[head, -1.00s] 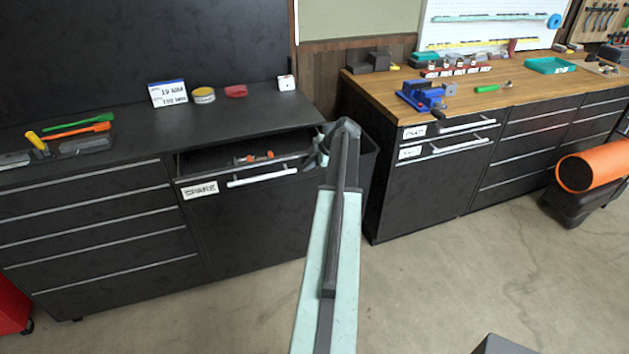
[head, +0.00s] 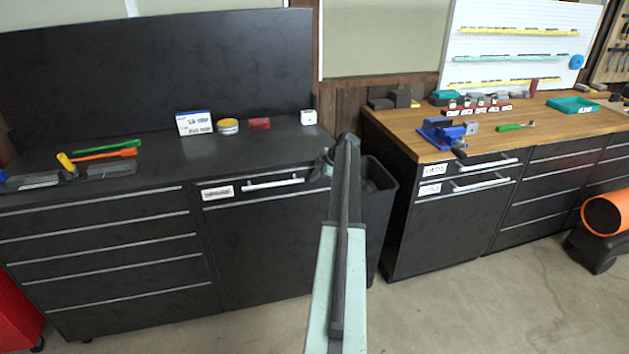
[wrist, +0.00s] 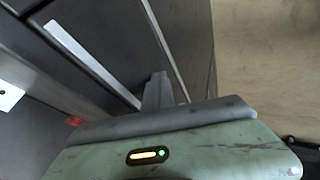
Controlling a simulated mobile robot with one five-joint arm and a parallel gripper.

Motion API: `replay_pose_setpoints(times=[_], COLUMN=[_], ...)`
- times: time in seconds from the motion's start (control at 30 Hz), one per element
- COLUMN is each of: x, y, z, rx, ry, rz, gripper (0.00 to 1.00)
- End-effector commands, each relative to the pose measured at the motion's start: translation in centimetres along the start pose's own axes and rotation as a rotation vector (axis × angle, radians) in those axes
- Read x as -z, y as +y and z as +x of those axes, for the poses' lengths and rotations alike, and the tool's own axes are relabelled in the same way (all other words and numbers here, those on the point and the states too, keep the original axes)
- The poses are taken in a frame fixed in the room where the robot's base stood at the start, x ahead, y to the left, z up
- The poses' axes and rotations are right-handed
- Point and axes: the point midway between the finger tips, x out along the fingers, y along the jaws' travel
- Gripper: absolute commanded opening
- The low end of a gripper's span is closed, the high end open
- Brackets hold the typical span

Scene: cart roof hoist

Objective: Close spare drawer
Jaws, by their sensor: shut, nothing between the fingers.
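The spare drawer (head: 225,191) is at the top of the black cabinet's right section in the head view. It has a white label and a white bar handle (head: 276,183). Its front looks flush with the cabinet, and no inside shows. My gripper (head: 322,164) is at the drawer front's right end, right of the handle, partly hidden by my own arm. In the wrist view my gripper (wrist: 158,88) is shut and empty, close against the dark cabinet front. Whether it touches the drawer front I cannot tell. The handle also shows in the wrist view (wrist: 68,42).
A dark bin (head: 381,205) stands right of the cabinet. A wood-topped bench (head: 470,140) with two labelled drawers is further right. An orange roll (head: 606,214) lies at the far right. A red unit (head: 15,315) is at the left. The floor (head: 440,310) in front is clear.

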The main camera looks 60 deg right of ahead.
Motion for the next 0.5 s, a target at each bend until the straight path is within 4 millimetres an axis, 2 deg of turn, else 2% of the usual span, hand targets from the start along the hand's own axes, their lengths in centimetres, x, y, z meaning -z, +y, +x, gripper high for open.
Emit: replay_pose_setpoints(times=[0.07,0.5], x=[0.08,0.43], y=[0.64,0.22], z=[0.12,-0.05], rx=[-0.016,-0.016], ry=[0.001,0.005], rz=[0.001,0.0], gripper=[0.0,0.0])
